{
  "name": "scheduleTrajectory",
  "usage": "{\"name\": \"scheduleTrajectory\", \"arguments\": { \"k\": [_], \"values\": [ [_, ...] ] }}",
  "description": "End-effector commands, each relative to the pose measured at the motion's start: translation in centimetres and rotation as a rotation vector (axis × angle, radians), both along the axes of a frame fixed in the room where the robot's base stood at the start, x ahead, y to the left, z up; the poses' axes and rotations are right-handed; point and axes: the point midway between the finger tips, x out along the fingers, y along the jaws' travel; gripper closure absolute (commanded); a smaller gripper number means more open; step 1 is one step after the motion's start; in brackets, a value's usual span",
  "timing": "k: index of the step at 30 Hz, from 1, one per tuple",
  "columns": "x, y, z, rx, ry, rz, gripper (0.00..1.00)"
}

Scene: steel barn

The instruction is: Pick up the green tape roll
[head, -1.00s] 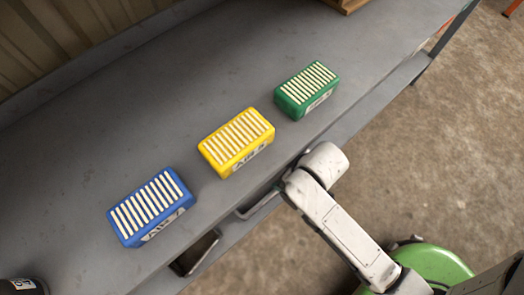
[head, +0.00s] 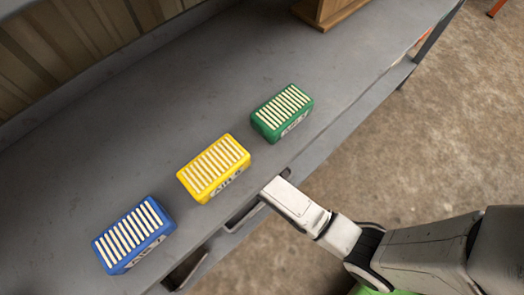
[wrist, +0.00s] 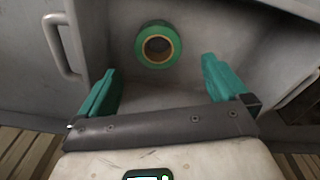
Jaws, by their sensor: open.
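The green tape roll (wrist: 147,31) shows in the wrist view, with a tan inner ring and a dark hole. It is in a grey recess, ahead of my gripper and roughly centred between its fingers. My gripper (wrist: 161,72) is open, with two teal fingers spread apart and nothing between them. The roll appears just beyond the fingertips, and I see no contact. In the head view neither the roll nor my gripper's fingers show; my arm reaches to the front edge of the bench.
The grey bench (head: 190,105) carries a blue box (head: 134,235), a yellow box (head: 214,168) and a green box (head: 282,112). A wooden crate (head: 332,12) stands at the back. A cabinet handle (wrist: 62,48) is left of the roll. Recess walls lie close on both sides.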

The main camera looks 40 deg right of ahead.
Motion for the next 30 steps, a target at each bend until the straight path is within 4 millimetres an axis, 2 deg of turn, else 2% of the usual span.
{"name": "scheduleTrajectory", "arguments": {
  "k": [3,8,21,30],
  "values": [
    [1.1,0.9,0.4,0.000,0.052,0.021,0.00],
    [1.2,1.1,-0.2,0.000,0.073,0.027,0.00],
    [1.2,1.1,-6.2,0.000,0.069,0.026,0.00],
    [1.2,1.1,-7.2,0.000,0.069,0.026,0.00]
  ]
}}
